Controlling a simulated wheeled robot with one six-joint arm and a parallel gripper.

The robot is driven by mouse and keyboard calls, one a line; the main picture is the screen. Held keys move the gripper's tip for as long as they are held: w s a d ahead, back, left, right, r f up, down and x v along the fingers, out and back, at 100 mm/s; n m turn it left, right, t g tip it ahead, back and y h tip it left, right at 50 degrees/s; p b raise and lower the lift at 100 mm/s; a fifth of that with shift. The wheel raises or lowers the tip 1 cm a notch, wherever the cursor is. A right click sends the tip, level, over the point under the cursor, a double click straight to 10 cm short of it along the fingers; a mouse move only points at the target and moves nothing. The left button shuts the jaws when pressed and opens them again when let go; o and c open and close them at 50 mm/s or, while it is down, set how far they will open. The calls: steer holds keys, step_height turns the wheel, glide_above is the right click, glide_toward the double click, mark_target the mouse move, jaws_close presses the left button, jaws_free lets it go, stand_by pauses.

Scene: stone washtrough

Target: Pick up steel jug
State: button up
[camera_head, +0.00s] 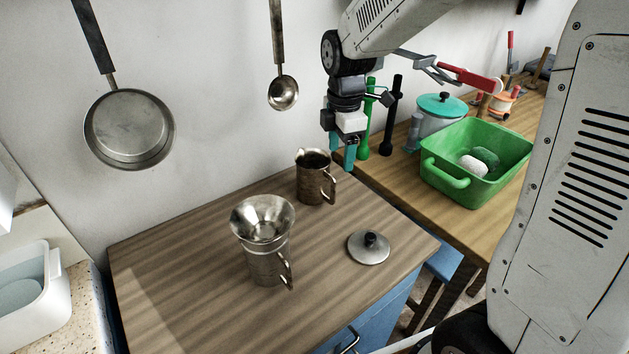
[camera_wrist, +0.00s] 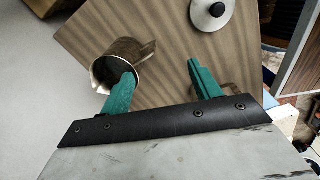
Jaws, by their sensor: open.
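A steel jug (camera_head: 312,187) with a dark inside and a side handle stands upright at the back of the wooden tabletop. It also shows in the wrist view (camera_wrist: 128,54), seen from above. My gripper (camera_head: 342,152) is open and empty, above and to the right of this jug in the head view. In the wrist view my gripper (camera_wrist: 160,70) has its left finger overlapping the jug's opening and its right finger off to the right. I cannot tell whether the left finger is inside the jug or only above it.
A second steel vessel (camera_head: 268,266) with a funnel-shaped top (camera_head: 262,213) stands nearer the front. A knobbed lid (camera_head: 368,250) lies to its right. A green basin (camera_head: 450,180) and a teal-lidded pot (camera_head: 440,105) stand on the right-hand table. The tabletop's left part is clear.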

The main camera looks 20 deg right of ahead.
mark_target(317, 181)
steer(key=w+f+n, duration=0.1)
steer(key=w+f, duration=0.1)
steer(key=w+f+n, duration=0.2)
steer(key=shift+a+f, duration=0.2)
steer(key=shift+w+f, duration=0.1)
steer(key=shift+f, duration=0.2)
steer(key=f, duration=0.7)
steer(key=shift+s+f, duration=0.2)
steer(key=shift+f, duration=0.05)
steer(key=c, duration=1.3)
jaws_close()
steer(key=shift+r, duration=0.15)
